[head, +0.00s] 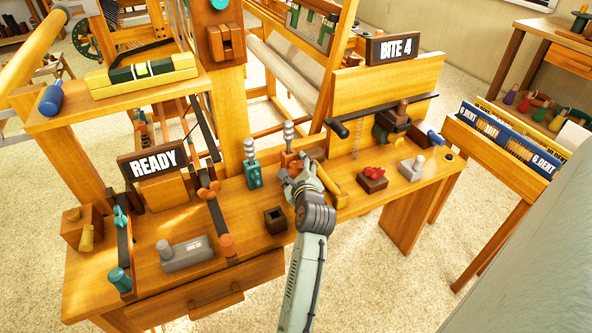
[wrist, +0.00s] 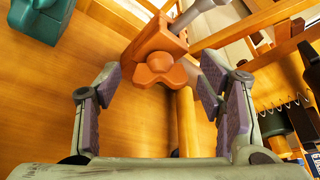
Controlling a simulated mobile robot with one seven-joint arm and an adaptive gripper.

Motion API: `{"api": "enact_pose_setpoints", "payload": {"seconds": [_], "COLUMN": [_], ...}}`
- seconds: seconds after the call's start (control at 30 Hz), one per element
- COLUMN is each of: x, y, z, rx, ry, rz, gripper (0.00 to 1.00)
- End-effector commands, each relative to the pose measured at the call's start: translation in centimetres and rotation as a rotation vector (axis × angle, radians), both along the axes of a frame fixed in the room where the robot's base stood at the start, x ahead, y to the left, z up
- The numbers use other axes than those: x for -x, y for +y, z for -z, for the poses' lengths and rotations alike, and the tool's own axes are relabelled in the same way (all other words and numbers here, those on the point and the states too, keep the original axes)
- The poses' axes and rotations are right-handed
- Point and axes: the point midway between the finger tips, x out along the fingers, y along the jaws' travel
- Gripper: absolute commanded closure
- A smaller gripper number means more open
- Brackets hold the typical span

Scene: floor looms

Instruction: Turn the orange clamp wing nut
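The orange clamp (head: 290,158) stands on the bench with a grey ribbed stem above it, partly hidden behind my gripper in the head view. In the wrist view the clamp (wrist: 155,38) is ahead of my gripper, and its orange wing nut (wrist: 160,70) faces me. My gripper (head: 299,178) is open; in the wrist view its two dark-padded fingers (wrist: 160,88) stand left and right of the wing nut, with a gap on each side. Whether the right finger touches the clamp body is not clear. Nothing is held.
A teal clamp (head: 253,173) stands just left of the orange one. A dark open box (head: 275,220) is left of my wrist. A yellow-handled tool (head: 331,186) lies close on the right, then a block with a red top (head: 373,178). Another orange wing nut (head: 208,190) sits on a bar farther left.

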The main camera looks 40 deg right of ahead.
Motion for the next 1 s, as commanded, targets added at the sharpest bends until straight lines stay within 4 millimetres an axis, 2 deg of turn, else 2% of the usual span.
{"api": "enact_pose_setpoints", "payload": {"seconds": [0.07,0.6,1.0], "x": [0.01,0.01,0.03], "y": [0.01,0.02,-0.07], "z": [0.0,0.01,-0.63], "rx": [0.0,-0.001,-0.078], "ry": [0.0,0.0,-0.017], "rz": [0.0,-0.001,-0.001], "gripper": [0.45,0.81,0.81]}}
